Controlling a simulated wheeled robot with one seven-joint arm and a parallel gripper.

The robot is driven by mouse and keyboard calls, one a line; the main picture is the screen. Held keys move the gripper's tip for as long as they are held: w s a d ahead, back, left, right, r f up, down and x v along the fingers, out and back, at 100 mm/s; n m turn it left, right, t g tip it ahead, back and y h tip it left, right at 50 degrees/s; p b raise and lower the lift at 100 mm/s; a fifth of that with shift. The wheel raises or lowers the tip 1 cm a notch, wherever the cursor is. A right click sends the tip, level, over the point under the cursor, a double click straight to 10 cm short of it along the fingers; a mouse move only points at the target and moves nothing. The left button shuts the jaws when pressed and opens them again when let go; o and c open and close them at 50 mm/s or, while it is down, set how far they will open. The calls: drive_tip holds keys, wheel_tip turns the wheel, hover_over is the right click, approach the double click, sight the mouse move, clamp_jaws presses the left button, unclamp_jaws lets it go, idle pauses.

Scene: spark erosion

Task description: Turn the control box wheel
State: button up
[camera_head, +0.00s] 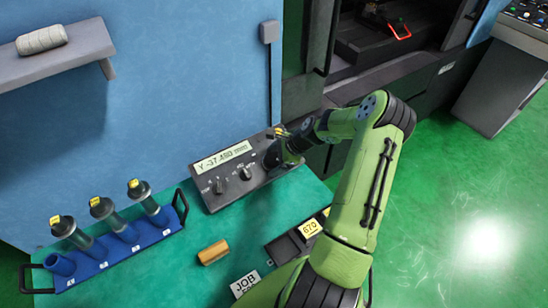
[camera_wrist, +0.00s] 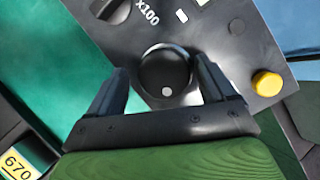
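The dark control box (camera_head: 240,172) lies on the green bench top and its display reads about Y -37.480. In the wrist view its face (camera_wrist: 218,42) fills the upper middle. The round black wheel (camera_wrist: 165,75), with a small pale dot near its lower edge, sits between my fingers. My gripper (camera_wrist: 161,66) is open, with one finger on each side of the wheel. A narrow gap seems to show on both sides; contact is unclear. In the head view my gripper (camera_head: 280,152) is over the right end of the box and largely hides the wheel.
A selector knob marked x100 (camera_wrist: 113,8) and a yellow button (camera_wrist: 267,83) are close to my fingers. A blue rack (camera_head: 120,246) with several cylindrical holders stands left. A blue wall rises behind.

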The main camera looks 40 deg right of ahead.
drive_tip(key=shift+w+d+r, duration=0.1)
drive_tip(key=shift+r, duration=0.2)
drive_tip(key=v, duration=1.5)
drive_tip(key=shift+s+p, duration=0.25)
drive_tip(key=shift+p, duration=0.2)
drive_tip(key=shift+r, duration=0.1)
